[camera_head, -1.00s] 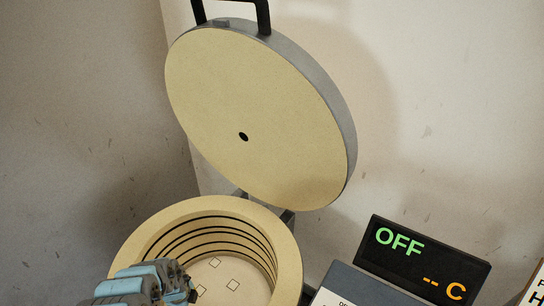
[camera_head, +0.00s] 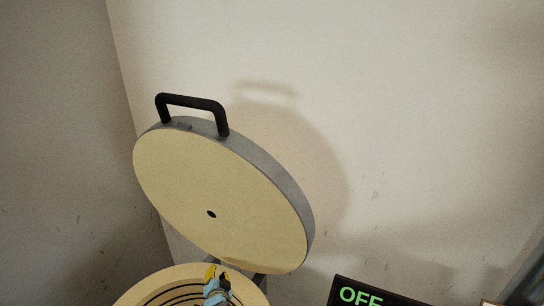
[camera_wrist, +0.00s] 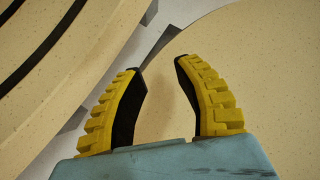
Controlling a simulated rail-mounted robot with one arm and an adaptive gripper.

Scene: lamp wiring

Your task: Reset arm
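My gripper (camera_head: 217,275) shows at the bottom of the head view, in front of the round kiln's mouth, with its yellow fingertips up near the lower part of the lid. In the wrist view my gripper (camera_wrist: 157,66) has its two yellow fingers with black pads spread apart. Nothing is between them.
The kiln's round lid (camera_head: 225,190) stands open with its black handle (camera_head: 192,102) at the top. The kiln body (camera_head: 150,288) has a pale rim and dark grooves. A display (camera_head: 362,294) reading OFF is at lower right. Bare walls stand behind.

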